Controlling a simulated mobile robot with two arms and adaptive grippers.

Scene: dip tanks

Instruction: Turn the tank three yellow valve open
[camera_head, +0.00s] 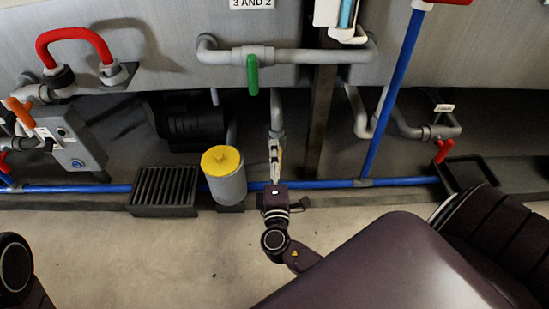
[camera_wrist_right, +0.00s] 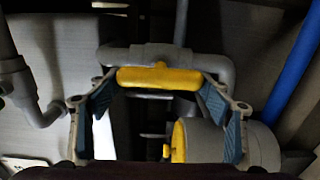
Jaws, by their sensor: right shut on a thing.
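The yellow valve handle (camera_wrist_right: 158,78) lies level across the right wrist view, in front of a grey pipe (camera_wrist_right: 152,55). My right gripper (camera_wrist_right: 158,88) is shut on it, with one blue-padded finger at each end of the handle. In the head view my right gripper (camera_head: 275,150) points away from me at the grey downpipe, right of the yellow-topped canister. Its fingers hide most of the handle there. My left gripper is not in view; only a dark part of my own body shows at the lower left.
A grey canister (camera_head: 228,188) with a yellow top stands close left of my right gripper. A green valve handle (camera_head: 252,75) hangs above. A blue pipe (camera_head: 335,184) runs low along the wall. A red valve handle (camera_head: 443,151) is at the right. A black grate (camera_head: 165,188) lies left.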

